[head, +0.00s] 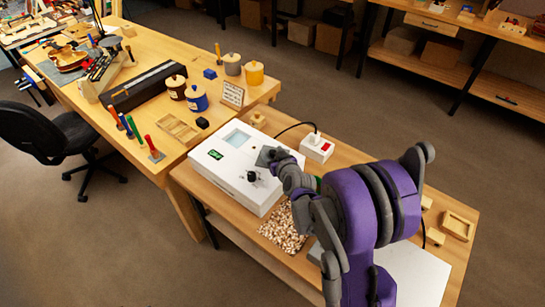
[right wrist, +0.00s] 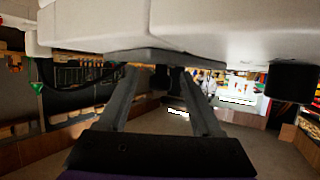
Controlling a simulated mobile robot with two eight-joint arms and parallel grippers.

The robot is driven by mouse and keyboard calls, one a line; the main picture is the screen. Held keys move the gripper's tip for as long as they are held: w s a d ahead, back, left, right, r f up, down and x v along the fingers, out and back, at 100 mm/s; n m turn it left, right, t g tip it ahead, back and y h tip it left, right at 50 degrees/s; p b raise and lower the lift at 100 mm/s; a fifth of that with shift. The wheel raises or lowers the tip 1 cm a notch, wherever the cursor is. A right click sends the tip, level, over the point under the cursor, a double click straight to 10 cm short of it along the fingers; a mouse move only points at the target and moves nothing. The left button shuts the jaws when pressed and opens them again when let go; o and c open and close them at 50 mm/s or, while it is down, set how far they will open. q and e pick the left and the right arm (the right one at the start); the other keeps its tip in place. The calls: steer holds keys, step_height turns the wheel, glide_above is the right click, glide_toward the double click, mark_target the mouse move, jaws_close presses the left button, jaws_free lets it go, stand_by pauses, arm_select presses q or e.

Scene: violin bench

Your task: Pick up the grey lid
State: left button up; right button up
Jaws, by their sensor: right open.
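A flat dark grey piece, which looks like the grey lid (head: 264,156), shows at the right edge of the white box's top, partly hidden by my right gripper (head: 276,158). In the right wrist view the grey piece (right wrist: 165,57) lies along the white box's edge, just beyond the fingertips. My right gripper (right wrist: 158,72) is open there, its two fingers apart with nothing between them. Whether a fingertip touches the grey piece I cannot tell. My left gripper is not in view.
The white box (head: 228,178) has a green display and a black knob (head: 252,177); the knob also shows in the right wrist view (right wrist: 291,82). A small white switch box (head: 316,149) stands behind. Several lidded pots, including a yellow one (head: 254,75), stand on the left bench.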

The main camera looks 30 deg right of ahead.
steer(key=shift+s, duration=0.1)
jaws_close()
stand_by(0.4)
